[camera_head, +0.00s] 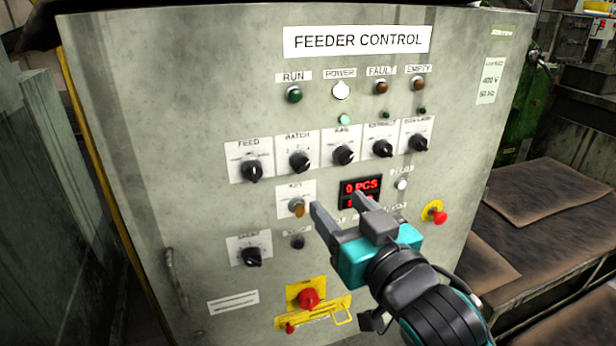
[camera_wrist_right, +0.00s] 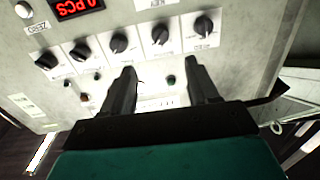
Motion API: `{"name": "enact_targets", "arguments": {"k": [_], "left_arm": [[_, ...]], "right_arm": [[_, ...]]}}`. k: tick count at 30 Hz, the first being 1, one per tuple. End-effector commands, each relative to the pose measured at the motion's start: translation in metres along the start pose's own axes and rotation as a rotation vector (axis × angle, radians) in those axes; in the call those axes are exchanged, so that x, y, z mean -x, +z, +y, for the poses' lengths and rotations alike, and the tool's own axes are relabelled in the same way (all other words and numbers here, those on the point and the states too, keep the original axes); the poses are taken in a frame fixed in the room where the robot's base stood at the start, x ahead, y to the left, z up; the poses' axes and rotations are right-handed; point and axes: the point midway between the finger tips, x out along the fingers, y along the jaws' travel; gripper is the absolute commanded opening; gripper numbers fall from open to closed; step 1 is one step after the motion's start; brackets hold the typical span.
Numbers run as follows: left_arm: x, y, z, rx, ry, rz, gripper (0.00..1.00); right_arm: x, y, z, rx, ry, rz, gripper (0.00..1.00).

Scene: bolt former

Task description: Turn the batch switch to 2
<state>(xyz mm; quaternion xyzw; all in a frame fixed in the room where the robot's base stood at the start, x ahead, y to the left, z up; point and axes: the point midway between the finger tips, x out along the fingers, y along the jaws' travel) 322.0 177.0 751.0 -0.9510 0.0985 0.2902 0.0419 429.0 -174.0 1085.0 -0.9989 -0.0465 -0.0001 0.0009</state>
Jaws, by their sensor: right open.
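The batch switch (camera_head: 300,161) is a black rotary knob on a white plate, second from the left in the upper knob row. Its pointer position and scale are too small to read surely. My right gripper (camera_head: 340,207) is open and empty in front of the panel, appearing below and right of the switch. In the right wrist view, which shows the panel upside down, the batch switch (camera_wrist_right: 160,34) lies just beyond the open fingertips (camera_wrist_right: 157,67). The fingers appear apart from it. My left gripper is not in view.
Close neighbours are the feed knob (camera_head: 251,171) and rail knob (camera_head: 343,153). Below are a key switch (camera_head: 298,207), a red display (camera_head: 360,187) reading 0 PCS, and a red emergency button (camera_head: 437,216). A red-and-yellow main switch (camera_head: 308,299) and a handle (camera_head: 176,280) protrude lower down.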

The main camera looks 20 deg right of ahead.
Motion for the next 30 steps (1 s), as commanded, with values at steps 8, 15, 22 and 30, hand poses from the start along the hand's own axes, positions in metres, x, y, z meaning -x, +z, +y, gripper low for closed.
{"name": "enact_targets", "arguments": {"k": [8,15,22,30], "left_arm": [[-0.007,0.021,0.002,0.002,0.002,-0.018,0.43],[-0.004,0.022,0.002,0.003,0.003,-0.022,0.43],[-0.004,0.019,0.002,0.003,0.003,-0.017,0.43],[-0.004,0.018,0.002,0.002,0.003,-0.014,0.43]], "right_arm": [[-0.034,-0.001,0.000,0.004,-0.002,0.000,0.59],[-0.082,0.000,-0.001,0.004,-0.001,-0.001,0.59],[-0.111,0.001,-0.001,0.001,-0.002,-0.002,0.59],[-0.120,0.001,-0.001,0.001,-0.003,-0.002,0.59]]}}
